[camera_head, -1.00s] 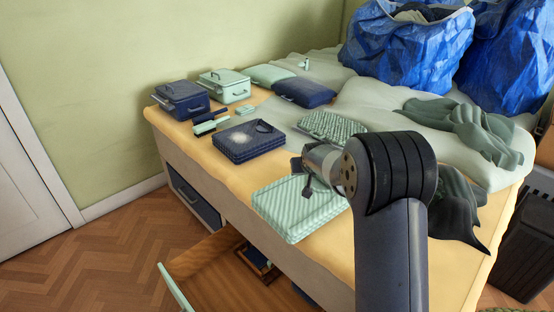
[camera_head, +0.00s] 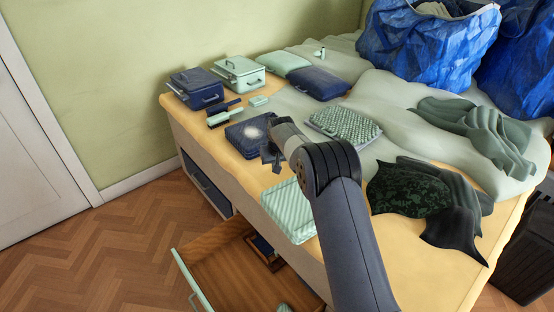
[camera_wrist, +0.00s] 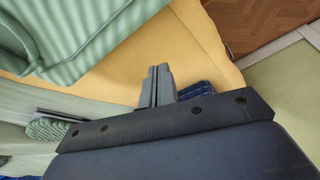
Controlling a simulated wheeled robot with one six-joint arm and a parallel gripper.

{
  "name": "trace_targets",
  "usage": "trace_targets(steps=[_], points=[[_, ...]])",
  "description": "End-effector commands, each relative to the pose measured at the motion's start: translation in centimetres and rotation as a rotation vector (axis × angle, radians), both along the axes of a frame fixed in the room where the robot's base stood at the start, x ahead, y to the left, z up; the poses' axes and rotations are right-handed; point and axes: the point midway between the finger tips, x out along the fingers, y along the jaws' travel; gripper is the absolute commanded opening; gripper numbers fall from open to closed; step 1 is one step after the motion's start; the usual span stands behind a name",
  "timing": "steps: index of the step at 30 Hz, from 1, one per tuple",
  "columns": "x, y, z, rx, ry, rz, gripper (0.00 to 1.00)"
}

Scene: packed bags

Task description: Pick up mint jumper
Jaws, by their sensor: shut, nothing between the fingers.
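Two folded mint garments lie on the bed-like surface, and I cannot tell for sure which is the jumper. One is ribbed (camera_head: 288,212), near the front edge; it also shows large at upper left in the wrist view (camera_wrist: 75,35). The other has a bumpy knit (camera_head: 345,124) and lies farther back. My gripper (camera_head: 268,160) is shut and empty, over the front part of a navy folded garment (camera_head: 243,133). In the wrist view its fingers (camera_wrist: 158,72) are together. My arm hides part of the ribbed garment's right side.
Navy (camera_head: 196,88) and mint (camera_head: 239,72) cases stand at the back left, with brushes (camera_head: 224,115) before them. Mint and navy cushions (camera_head: 318,83) lie behind. Dark cloths (camera_head: 425,195) lie right of my arm. Blue bags (camera_head: 425,45) stand behind. An open drawer (camera_head: 225,275) juts out below.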

Motion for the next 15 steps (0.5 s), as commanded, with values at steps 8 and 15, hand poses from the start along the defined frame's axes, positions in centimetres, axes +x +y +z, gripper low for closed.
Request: trace_targets(steps=[8,15], points=[[0.6,0.2,-3.3,0.001,-0.001,-0.001,0.00],[-1.3,-0.5,-3.3,0.001,-0.001,-0.001,0.00]])
